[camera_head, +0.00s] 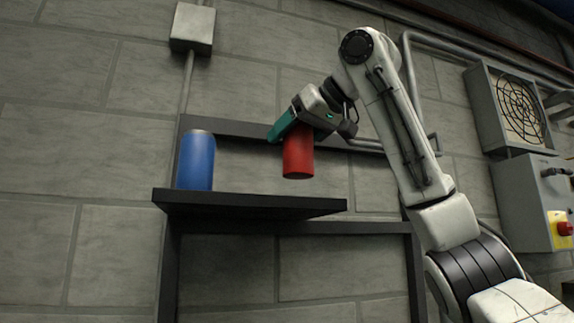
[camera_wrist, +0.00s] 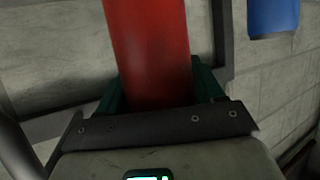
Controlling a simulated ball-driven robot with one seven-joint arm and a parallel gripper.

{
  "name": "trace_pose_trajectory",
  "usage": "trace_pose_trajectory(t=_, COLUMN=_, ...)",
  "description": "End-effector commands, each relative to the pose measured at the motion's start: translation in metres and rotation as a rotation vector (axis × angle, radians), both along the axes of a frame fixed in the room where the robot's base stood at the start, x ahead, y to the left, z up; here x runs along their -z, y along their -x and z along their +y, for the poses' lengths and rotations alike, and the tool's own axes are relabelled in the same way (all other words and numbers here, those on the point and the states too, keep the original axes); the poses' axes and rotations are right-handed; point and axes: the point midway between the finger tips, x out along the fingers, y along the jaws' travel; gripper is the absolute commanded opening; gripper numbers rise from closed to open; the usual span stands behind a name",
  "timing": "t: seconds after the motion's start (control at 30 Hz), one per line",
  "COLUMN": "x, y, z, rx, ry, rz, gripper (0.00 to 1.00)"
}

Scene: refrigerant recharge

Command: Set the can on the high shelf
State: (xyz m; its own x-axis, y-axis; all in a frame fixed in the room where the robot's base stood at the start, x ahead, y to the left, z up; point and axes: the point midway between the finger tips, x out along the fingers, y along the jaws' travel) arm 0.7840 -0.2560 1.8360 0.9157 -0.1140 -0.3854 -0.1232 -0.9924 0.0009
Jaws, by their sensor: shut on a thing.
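My gripper (camera_head: 299,118) is shut on a red can (camera_head: 298,153) and holds it roughly upright in the air. The can's bottom is above the level of the dark high shelf (camera_head: 250,201), with a gap between them in the head view. A blue can (camera_head: 195,161) stands upright at the left end of that shelf. In the wrist view the red can (camera_wrist: 150,45) sits between the green fingers, and the blue can (camera_wrist: 273,16) shows at the upper right. The fingertips are partly hidden behind the red can.
The shelf top is clear to the right of the blue can. A dark frame bar (camera_head: 240,129) runs along the wall behind it. A grey box (camera_head: 192,28) with a conduit is above left. A fan unit (camera_head: 512,108) and a control box with red knob (camera_head: 563,229) are at right.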

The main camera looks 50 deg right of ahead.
Motion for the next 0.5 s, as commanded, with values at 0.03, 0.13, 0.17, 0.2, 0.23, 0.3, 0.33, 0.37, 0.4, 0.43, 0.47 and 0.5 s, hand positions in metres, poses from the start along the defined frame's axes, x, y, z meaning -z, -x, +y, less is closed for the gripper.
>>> trace_pose_trajectory(t=0.03, x=0.003, y=0.000, z=0.000, rx=0.001, ry=0.002, rz=-0.002, gripper=0.18)
trace_pose_trajectory(t=0.13, x=0.008, y=0.000, z=0.000, rx=0.001, ry=0.002, rz=-0.003, gripper=0.18)
trace_pose_trajectory(t=0.17, x=0.011, y=0.000, z=0.000, rx=0.001, ry=0.002, rz=-0.002, gripper=0.18)
trace_pose_trajectory(t=0.2, x=0.015, y=0.000, z=0.000, rx=0.001, ry=0.002, rz=-0.002, gripper=0.18)
trace_pose_trajectory(t=0.23, x=0.018, y=0.000, z=0.000, rx=0.001, ry=0.002, rz=-0.002, gripper=0.18)
trace_pose_trajectory(t=0.3, x=0.028, y=0.001, z=-0.001, rx=0.001, ry=0.001, rz=-0.001, gripper=0.18)
trace_pose_trajectory(t=0.33, x=0.031, y=0.000, z=-0.001, rx=0.001, ry=0.002, rz=-0.001, gripper=0.18)
trace_pose_trajectory(t=0.37, x=0.035, y=0.000, z=-0.001, rx=0.001, ry=0.001, rz=-0.001, gripper=0.18)
trace_pose_trajectory(t=0.4, x=0.039, y=0.000, z=0.000, rx=0.001, ry=0.002, rz=-0.002, gripper=0.18)
trace_pose_trajectory(t=0.43, x=0.042, y=0.000, z=-0.001, rx=0.001, ry=0.001, rz=-0.001, gripper=0.18)
trace_pose_trajectory(t=0.47, x=0.045, y=0.000, z=0.000, rx=0.001, ry=0.002, rz=-0.002, gripper=0.18)
trace_pose_trajectory(t=0.5, x=0.047, y=0.000, z=0.000, rx=0.001, ry=0.002, rz=-0.002, gripper=0.18)
